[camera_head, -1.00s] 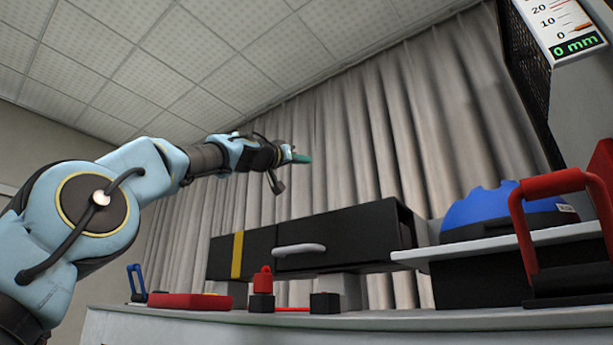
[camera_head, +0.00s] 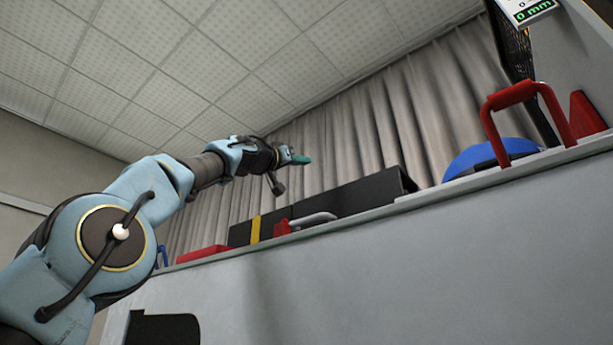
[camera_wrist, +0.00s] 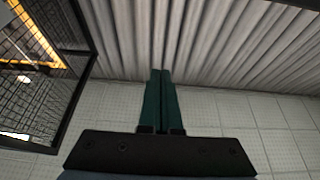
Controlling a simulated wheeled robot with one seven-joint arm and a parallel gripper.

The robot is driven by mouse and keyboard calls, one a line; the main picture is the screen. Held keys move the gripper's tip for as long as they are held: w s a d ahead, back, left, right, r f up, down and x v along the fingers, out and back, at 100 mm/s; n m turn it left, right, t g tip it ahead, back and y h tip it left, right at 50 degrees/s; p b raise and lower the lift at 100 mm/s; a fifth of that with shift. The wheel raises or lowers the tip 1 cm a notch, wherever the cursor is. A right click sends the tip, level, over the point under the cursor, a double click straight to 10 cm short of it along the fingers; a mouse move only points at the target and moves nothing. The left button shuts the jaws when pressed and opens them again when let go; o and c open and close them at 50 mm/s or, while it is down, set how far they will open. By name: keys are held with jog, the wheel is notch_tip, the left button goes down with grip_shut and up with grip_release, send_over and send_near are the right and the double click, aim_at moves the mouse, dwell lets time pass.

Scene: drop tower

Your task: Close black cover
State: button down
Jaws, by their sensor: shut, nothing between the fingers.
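The black cover (camera_head: 350,195) is a long dark box front with a yellow stripe (camera_head: 255,229) at its left and a pale grey handle (camera_head: 313,219). It stands behind the counter's edge, which hides its lower part. I cannot tell from here how far it is open. My gripper (camera_head: 304,160) is raised above and in front of the cover in the picture, apart from it, with green fingertips. In the wrist view the two green fingers (camera_wrist: 161,73) lie side by side, shut and empty, with only curtain and ceiling beyond them.
The pale counter (camera_head: 400,265) fills the lower right. On it are a blue rounded object (camera_head: 488,155), a red handle frame (camera_head: 520,95) and a red flat block (camera_head: 203,254). A dark mesh frame (camera_wrist: 40,75) shows at left in the wrist view. Curtains hang behind.

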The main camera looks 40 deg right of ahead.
notch_tip(320, 180, down, 12)
jog(key=b, duration=1.1)
jog(key=shift+a+f, duration=0.2)
jog(key=shift+a, duration=0.1)
jog(key=shift+s, duration=0.1)
jog(key=s+a+f+b, duration=0.1)
jog(key=a+b, duration=0.3)
jog(key=a, duration=0.4)
jog(key=s+a+f+b, duration=0.1)
jog(key=s+a+b, duration=0.2)
jog(key=a+b, duration=0.2)
jog(key=a, duration=0.3)
